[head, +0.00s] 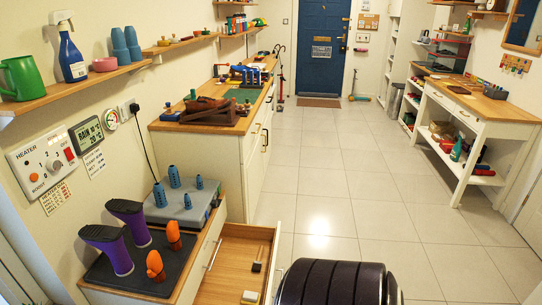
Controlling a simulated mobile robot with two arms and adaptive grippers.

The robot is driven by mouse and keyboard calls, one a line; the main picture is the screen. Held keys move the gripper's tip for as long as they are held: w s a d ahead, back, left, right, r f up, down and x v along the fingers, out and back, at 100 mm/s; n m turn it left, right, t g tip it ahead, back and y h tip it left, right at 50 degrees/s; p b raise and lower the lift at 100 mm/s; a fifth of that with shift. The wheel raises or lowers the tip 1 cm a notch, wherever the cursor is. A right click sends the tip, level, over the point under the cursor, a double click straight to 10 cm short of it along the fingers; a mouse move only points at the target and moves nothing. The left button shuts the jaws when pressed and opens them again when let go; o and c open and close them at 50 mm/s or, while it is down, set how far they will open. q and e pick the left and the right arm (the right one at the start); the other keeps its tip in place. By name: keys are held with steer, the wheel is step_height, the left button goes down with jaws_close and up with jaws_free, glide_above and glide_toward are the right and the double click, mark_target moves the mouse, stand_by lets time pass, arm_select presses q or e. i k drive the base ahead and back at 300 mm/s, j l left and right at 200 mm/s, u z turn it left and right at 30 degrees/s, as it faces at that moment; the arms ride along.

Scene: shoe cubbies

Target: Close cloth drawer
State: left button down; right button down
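An open drawer (232,245) with a wooden interior juts to the right from the low cabinet (199,262) at the bottom left of the head view. Its far end meets the cabinet's side, and its near part runs off the bottom edge. A dark brush (257,266) with a pale handle and a small pale block (250,296) lie inside. I see no cloth in the visible part. A bar handle (213,255) sits on the cabinet face above the open drawer. Neither of my grippers is in view.
Purple boots (117,248) and orange items (155,265) stand on a dark mat on the cabinet top. A dark ribbed shape (335,283) fills the bottom centre; I cannot tell what it is. A white workbench (470,110) stands right.

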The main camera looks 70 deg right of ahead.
mark_target(231, 273)
steer(key=k+z, duration=0.1)
steer(key=z, duration=0.25)
steer(key=k+l+z, duration=0.1)
steer(key=z, duration=0.25)
steer(key=k+l+z, duration=0.1)
steer(key=z, duration=1.25)
